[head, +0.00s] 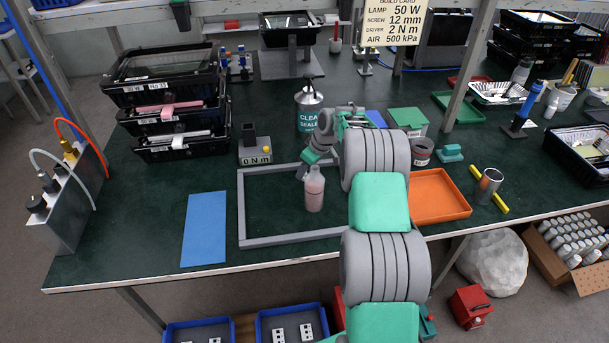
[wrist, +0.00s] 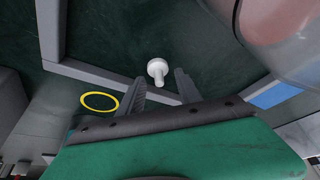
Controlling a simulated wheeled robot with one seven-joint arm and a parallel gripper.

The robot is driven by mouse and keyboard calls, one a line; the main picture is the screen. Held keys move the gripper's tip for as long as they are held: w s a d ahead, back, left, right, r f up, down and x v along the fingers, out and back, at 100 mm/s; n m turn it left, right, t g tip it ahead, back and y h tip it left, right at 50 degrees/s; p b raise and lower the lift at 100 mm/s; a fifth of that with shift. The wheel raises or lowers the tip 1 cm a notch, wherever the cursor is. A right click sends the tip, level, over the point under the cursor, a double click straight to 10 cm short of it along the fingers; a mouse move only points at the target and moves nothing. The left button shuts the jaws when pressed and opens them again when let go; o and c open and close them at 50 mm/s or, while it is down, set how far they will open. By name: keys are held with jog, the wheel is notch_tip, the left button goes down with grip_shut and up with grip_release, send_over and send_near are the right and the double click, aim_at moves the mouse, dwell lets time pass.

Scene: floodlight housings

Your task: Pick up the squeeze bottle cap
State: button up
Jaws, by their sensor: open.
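The squeeze bottle cap (wrist: 157,71) is a small white piece with a round flange and a narrow stem. In the wrist view it shows between and just beyond the fingertips of my gripper (wrist: 160,78). The fingers are apart, with nothing held. I cannot tell whether either finger touches the cap. In the head view my gripper (head: 304,170) is low over the grey frame on the bench, and I cannot make out the cap there. A clear bottle with pink contents (head: 314,190) stands upright beside my gripper; it also shows close at the upper right of the wrist view (wrist: 280,25).
A grey rectangular frame (head: 242,208) lies around this spot on the dark green bench. A blue mat (head: 205,228) lies to the left, an orange tray (head: 438,196) to the right. A metal can (head: 309,108) stands behind. A yellow ring (wrist: 82,101) shows in the wrist view.

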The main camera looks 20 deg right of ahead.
jog(key=shift+w+a+f, duration=0.1)
jog(key=shift+w+f, duration=0.15)
jog(key=shift+f, duration=0.35)
jog(key=shift+c, duration=0.2)
grip_shut()
